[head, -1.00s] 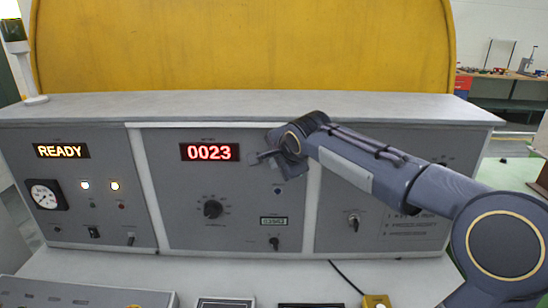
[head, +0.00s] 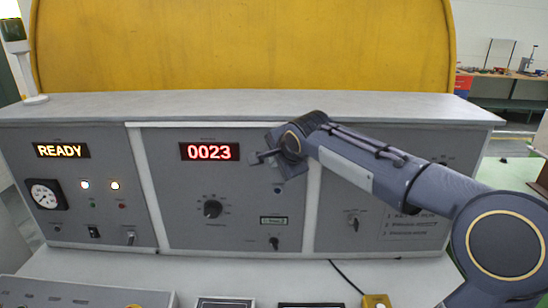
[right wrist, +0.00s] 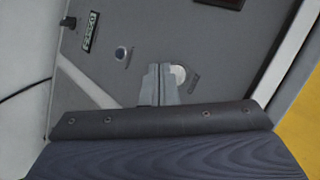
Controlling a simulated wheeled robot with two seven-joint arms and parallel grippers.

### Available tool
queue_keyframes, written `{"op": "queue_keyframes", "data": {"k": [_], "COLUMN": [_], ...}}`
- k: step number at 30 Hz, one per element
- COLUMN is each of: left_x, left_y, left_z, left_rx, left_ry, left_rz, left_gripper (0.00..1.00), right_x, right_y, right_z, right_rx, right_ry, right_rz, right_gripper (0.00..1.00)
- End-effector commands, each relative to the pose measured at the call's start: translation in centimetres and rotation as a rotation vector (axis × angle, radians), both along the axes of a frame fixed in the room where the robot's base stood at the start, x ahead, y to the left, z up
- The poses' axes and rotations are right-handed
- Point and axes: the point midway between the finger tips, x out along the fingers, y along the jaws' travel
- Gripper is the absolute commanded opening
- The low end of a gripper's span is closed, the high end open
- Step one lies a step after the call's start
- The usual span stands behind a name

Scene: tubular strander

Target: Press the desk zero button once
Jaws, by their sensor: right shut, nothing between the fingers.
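My right gripper (head: 258,158) is in front of the upper right of the middle panel, just right of the red 0023 display (head: 209,152). In the right wrist view its two fingers (right wrist: 159,72) are shut together with nothing between them. A pale round button (right wrist: 178,75) shows there right beside the fingertips, partly covered by them, with a small unreadable label next to it. I cannot tell whether the fingers touch it or whether it is the zero button. In the head view it is hidden behind my gripper. My left gripper is not in view.
A small dark blue button (head: 277,190) sits below my gripper, also seen in the right wrist view (right wrist: 121,53). A rotary knob (head: 212,208) and a small switch (head: 274,243) are lower on the panel. The READY display (head: 61,151) is lit at left.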

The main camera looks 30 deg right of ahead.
Motion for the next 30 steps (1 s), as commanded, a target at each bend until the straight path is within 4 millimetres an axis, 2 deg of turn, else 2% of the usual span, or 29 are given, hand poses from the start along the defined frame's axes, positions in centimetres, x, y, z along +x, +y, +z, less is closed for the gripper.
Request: {"op": "queue_keyframes", "data": {"k": [20, 30], "left_x": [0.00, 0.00], "left_y": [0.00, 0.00], "left_z": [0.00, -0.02], "left_rx": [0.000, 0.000], "left_ry": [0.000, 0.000], "left_rz": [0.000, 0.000], "left_gripper": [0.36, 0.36], "right_x": [0.04, 0.74], "right_y": [-0.02, -0.44], "right_z": [-0.01, -0.01], "right_rx": [0.000, 0.000], "right_ry": [0.000, 0.001], "right_rz": [0.000, 0.000], "right_gripper": [0.00, 0.00]}}
